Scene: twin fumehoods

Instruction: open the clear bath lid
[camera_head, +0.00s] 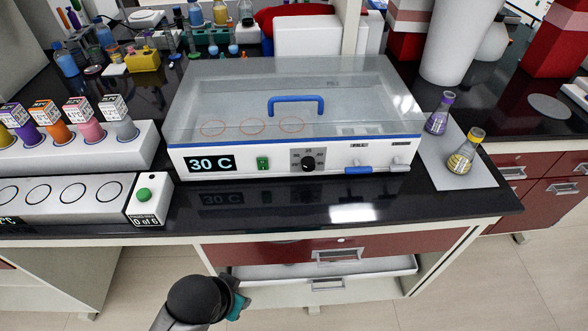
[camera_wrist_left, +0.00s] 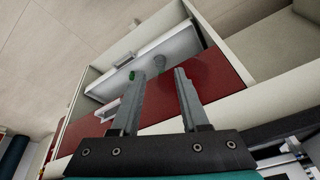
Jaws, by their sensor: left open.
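The clear bath lid (camera_head: 350,88) lies shut over the white water bath (camera_head: 265,162). A blue handle (camera_head: 296,98) stands up from the lid's middle. The bath's front shows "30 C", a green switch and a black knob. Three orange rings show through the lid. My left arm is low in front of the bench in the head view, well below the lid, with its fingers hidden there. In the left wrist view my left gripper (camera_wrist_left: 154,75) is open and empty, its two fingers apart before the red drawer front. My right gripper is not in view.
Left of the bath, a white rack (camera_head: 80,148) holds several coloured vials. Right of it, purple (camera_head: 440,113) and yellow (camera_head: 463,155) flasks stand on a white mat (camera_head: 440,180). An open drawer (camera_head: 325,268) juts out below the black bench edge.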

